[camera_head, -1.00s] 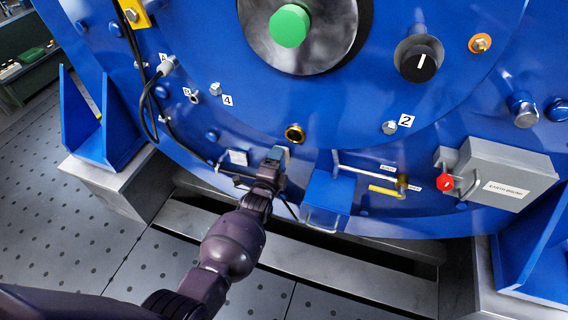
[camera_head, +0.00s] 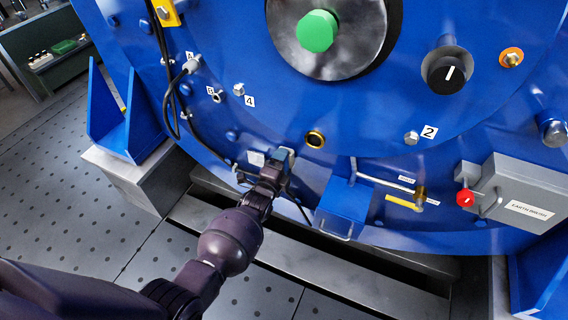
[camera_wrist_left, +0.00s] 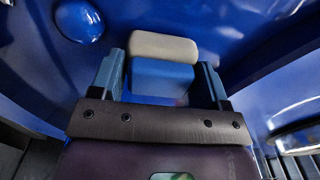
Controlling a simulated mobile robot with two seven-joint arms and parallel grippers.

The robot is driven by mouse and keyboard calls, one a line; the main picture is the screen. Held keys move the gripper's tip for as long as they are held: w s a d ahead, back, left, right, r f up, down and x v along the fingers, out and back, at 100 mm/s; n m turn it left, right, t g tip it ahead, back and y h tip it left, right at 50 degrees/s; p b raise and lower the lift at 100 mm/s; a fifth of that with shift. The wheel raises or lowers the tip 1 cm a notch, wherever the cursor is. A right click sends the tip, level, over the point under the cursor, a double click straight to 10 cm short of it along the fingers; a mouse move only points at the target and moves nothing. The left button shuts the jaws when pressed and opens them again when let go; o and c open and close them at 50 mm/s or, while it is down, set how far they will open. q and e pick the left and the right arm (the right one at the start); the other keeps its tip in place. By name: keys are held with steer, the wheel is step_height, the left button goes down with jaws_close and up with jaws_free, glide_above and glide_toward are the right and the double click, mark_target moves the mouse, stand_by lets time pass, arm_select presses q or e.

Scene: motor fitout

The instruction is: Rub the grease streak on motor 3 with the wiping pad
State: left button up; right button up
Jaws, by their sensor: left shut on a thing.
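The motor (camera_head: 375,120) is a big blue round housing that fills most of the head view. My left gripper (camera_head: 281,160) is at its lower front, below and left of a brass ring. In the left wrist view, my left gripper (camera_wrist_left: 162,82) is shut on the wiping pad (camera_wrist_left: 164,47), a blue block with a beige face. The beige face points toward the blue motor surface; I cannot tell whether it touches. I cannot make out a grease streak, and no number 3 label shows. My right gripper is not in view.
A black cable (camera_head: 168,105) hangs left of the gripper. To the right are a blue box (camera_head: 343,207), a yellow-handled valve (camera_head: 405,202) and a grey box with a red knob (camera_head: 520,195). A blue bracket (camera_head: 122,120) stands at left. Perforated floor (camera_head: 60,200) lies below.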

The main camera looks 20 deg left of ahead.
arm_select(q)
steer(key=s+p, duration=0.2)
steer(key=s, duration=0.4)
steer(key=shift+r, duration=0.1)
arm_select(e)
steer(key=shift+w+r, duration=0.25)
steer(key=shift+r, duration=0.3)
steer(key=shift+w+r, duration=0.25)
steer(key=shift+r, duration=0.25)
arm_select(q)
steer(key=shift+a, duration=0.1)
steer(key=s+p, duration=0.1)
steer(key=s, duration=0.2)
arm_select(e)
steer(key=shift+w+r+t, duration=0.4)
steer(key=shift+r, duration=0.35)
